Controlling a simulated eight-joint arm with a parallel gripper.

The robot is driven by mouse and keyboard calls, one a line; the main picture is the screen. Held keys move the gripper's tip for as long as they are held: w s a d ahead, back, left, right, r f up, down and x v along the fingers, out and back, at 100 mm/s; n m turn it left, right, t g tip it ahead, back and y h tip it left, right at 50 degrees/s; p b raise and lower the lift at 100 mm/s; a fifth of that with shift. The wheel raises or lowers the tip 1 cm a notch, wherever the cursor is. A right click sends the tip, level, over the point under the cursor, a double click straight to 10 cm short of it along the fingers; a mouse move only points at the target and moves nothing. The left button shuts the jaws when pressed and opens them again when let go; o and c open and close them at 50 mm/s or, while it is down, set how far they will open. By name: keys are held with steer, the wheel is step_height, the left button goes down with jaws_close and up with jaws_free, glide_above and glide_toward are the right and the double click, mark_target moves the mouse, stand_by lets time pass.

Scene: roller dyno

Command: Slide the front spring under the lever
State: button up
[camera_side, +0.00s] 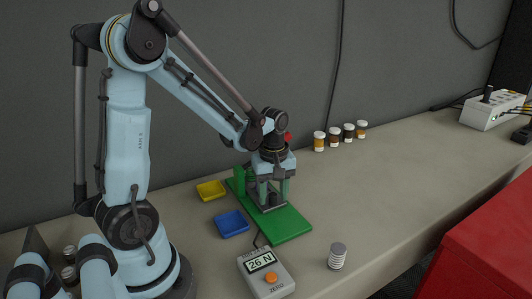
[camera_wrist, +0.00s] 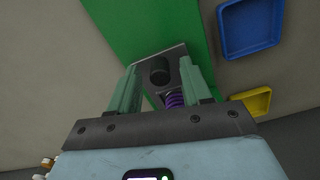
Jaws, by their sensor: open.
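A spring with pale coils and a grey cap (camera_side: 338,256) stands upright on the bench, right of the force meter, apart from my gripper. My gripper (camera_side: 272,200) points down over the green base (camera_side: 290,226). In the wrist view its two green fingers (camera_wrist: 158,75) are apart, one on each side of a grey metal plate (camera_wrist: 178,57) with a black round knob (camera_wrist: 159,70); this may be the lever. A purple spring (camera_wrist: 175,100) shows partly between the fingers, beside the plate. I cannot tell whether it is under it. My gripper hides much of the fixture in the side view.
A force meter (camera_side: 266,275) reading 26 N stands in front of the base. A blue tray (camera_side: 232,224) and a yellow tray (camera_side: 211,190) lie left of it. Several small jars (camera_side: 334,137) stand at the back.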

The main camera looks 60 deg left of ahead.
jaws_close()
stand_by(0.3)
steer(key=shift+a, duration=1.65)
jaws_free()
